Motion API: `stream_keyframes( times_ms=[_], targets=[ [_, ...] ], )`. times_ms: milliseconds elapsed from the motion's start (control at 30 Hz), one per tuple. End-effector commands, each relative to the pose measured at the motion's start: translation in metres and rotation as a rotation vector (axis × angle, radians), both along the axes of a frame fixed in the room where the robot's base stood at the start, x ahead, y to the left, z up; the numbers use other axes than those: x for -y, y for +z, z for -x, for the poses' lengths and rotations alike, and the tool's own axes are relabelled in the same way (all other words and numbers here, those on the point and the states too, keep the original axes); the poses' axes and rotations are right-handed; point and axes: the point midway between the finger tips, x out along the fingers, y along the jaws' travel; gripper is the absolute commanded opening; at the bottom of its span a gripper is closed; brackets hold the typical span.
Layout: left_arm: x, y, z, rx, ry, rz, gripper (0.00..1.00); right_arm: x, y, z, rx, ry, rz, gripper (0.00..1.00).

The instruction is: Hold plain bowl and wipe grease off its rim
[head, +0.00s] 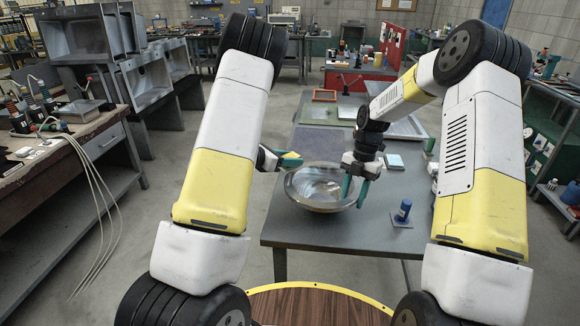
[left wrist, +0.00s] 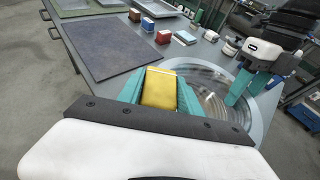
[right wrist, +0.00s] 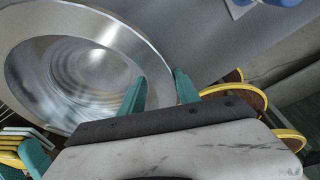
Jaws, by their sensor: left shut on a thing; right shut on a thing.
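The plain bowl (head: 318,205) is a shiny metal bowl with a wide rim, near the table's front left part. It fills much of the right wrist view (right wrist: 30,55). My right gripper (head: 355,188) is shut on the bowl's right rim, one finger inside and one outside. My left gripper (head: 279,160) is shut on a yellow sponge (left wrist: 159,89) at the bowl's left side. The sponge is beside the rim; I cannot tell whether it touches. I cannot tell whether the bowl rests on the table or is lifted slightly. No grease is clearly visible.

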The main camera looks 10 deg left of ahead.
Motion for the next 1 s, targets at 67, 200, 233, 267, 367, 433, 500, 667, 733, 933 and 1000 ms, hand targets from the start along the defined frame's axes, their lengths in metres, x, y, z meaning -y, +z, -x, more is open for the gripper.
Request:
stream_keyframes(
  times_ms=[67,200,233,267,367,433,500,667,733,933,1000],
  targets=[
    [0.000,0.007,0.000,-0.001,-0.001,0.001,0.02,0.000,-0.001,0.001,-0.003,0.001,0.000,0.03],
    [0.000,0.019,0.000,0.000,-0.001,0.000,0.02,0.000,-0.001,0.001,-0.003,0.001,0.000,0.03],
    [0.000,0.022,0.000,0.000,-0.001,0.001,0.02,0.000,-0.001,0.001,-0.003,0.001,0.000,0.03],
    [0.000,0.025,0.000,0.000,-0.001,0.001,0.02,0.000,-0.001,0.001,-0.003,0.000,0.001,0.03],
    [0.000,0.034,0.000,0.001,0.000,0.001,0.02,0.000,-0.001,0.001,-0.002,0.000,0.000,0.03],
    [0.000,0.040,0.001,0.000,-0.001,0.002,0.02,0.000,-0.001,0.001,-0.002,0.000,0.000,0.03],
    [0.000,0.047,0.000,0.001,-0.001,0.002,0.02,0.000,-0.001,0.001,-0.002,0.000,0.000,0.03],
    [0.000,0.057,0.001,-0.001,-0.001,0.002,0.02,0.000,-0.001,0.001,-0.002,0.000,0.000,0.03],
    [0.000,0.059,0.001,-0.001,-0.001,0.001,0.02,0.000,-0.001,0.001,-0.002,0.000,0.000,0.03],
    [0.000,0.059,0.001,-0.002,-0.001,0.000,0.02,0.000,-0.001,0.001,-0.002,0.000,0.000,0.03],
    [0.000,0.059,0.001,-0.002,-0.001,0.000,0.02,0.000,-0.001,0.001,-0.002,0.000,0.000,0.03]
  ],
)
